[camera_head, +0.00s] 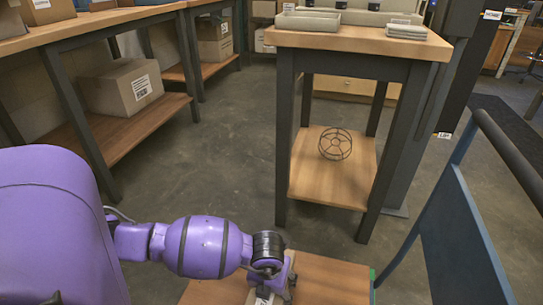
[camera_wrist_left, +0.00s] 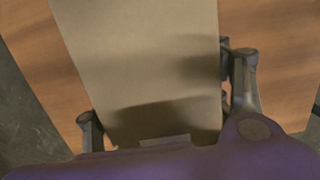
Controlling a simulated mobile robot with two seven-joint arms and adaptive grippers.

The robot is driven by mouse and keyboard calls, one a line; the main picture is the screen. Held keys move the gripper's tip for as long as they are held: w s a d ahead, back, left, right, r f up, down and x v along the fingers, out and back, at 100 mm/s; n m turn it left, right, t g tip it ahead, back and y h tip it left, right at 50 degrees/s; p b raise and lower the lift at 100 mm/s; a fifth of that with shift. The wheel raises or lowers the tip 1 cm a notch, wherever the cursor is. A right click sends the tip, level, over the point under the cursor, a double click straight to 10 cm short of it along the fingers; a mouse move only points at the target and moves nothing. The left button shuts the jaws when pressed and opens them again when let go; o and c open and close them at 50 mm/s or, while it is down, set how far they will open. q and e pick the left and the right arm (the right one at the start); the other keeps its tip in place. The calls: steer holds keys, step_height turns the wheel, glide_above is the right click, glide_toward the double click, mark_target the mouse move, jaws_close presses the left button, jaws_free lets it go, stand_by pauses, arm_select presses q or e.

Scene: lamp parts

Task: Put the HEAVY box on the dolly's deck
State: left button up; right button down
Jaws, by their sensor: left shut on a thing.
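My left gripper (camera_head: 272,284) is at the bottom of the head view, over the wooden deck of the dolly (camera_head: 335,283). It is shut on a tan cardboard box (camera_wrist_left: 145,50), with one finger on each side in the left wrist view (camera_wrist_left: 168,105). In the head view only a small part of the box (camera_head: 262,297) shows beneath the gripper; its label cannot be read. I cannot tell whether the box rests on the deck or hangs just above it. My right gripper is not in view.
The dolly's blue end panel and handle (camera_head: 460,240) rise at the right. A wooden table (camera_head: 350,40) with a low shelf holding a wire cage (camera_head: 335,144) stands ahead. Benches with another cardboard box (camera_head: 122,87) line the left. Bare floor (camera_head: 220,150) lies between.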

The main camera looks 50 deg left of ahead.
arm_select(q)
steer(key=shift+w+r, duration=0.15)
steer(key=shift+r, duration=0.05)
steer(key=shift+f, duration=0.15)
steer(key=o, duration=2.1)
steer(key=shift+f, duration=0.1)
steer(key=r+p, duration=0.1)
steer(key=r, duration=0.2)
steer(key=s+r+p, duration=0.1)
steer(key=r+p, duration=0.1)
steer(key=r, duration=0.2)
steer(key=r+p, duration=0.2)
steer(key=r, duration=0.2)
steer(key=shift+s+d, duration=0.25)
steer(key=shift+d, duration=0.15)
steer(key=shift+s+d+r, duration=0.1)
steer(key=shift+r, duration=0.45)
